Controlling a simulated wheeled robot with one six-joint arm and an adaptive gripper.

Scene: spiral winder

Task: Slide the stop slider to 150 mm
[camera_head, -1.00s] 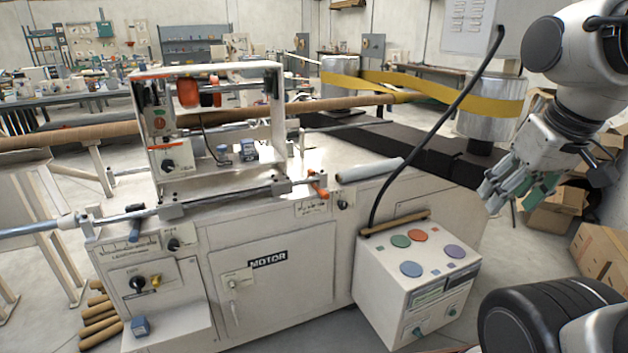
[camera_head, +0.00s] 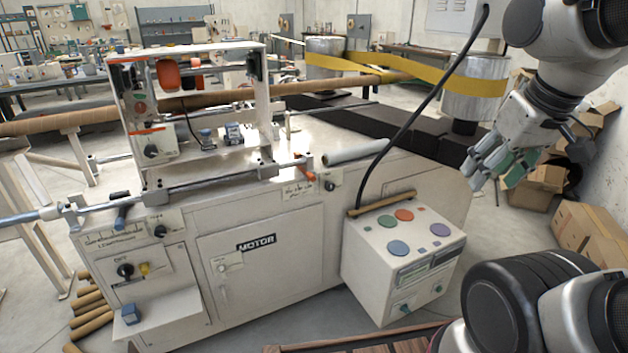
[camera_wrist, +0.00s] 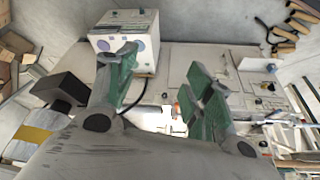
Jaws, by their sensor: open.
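The winder machine (camera_head: 290,220) fills the middle of the head view. A steel rod (camera_head: 215,181) runs along its front edge. A pale clamp (camera_head: 69,212) sits on the rod at the left, beside a dark-handled lever (camera_head: 123,212). A grey block (camera_head: 155,198) and an orange-handled piece (camera_head: 306,164) are farther right on it. I cannot tell which one is the stop slider. A printed scale (camera_head: 115,237) lies below the left end; its figures are unreadable. My gripper (camera_head: 492,173) is open and empty, right of the machine and far from the rod. Its fingers (camera_wrist: 162,75) show spread in the wrist view.
A control box (camera_head: 400,262) with coloured discs stands at the machine's front right, with a black cable rising from it. A wooden slatted edge (camera_head: 400,343) shows at the bottom. Cardboard boxes (camera_head: 590,240) stand at right.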

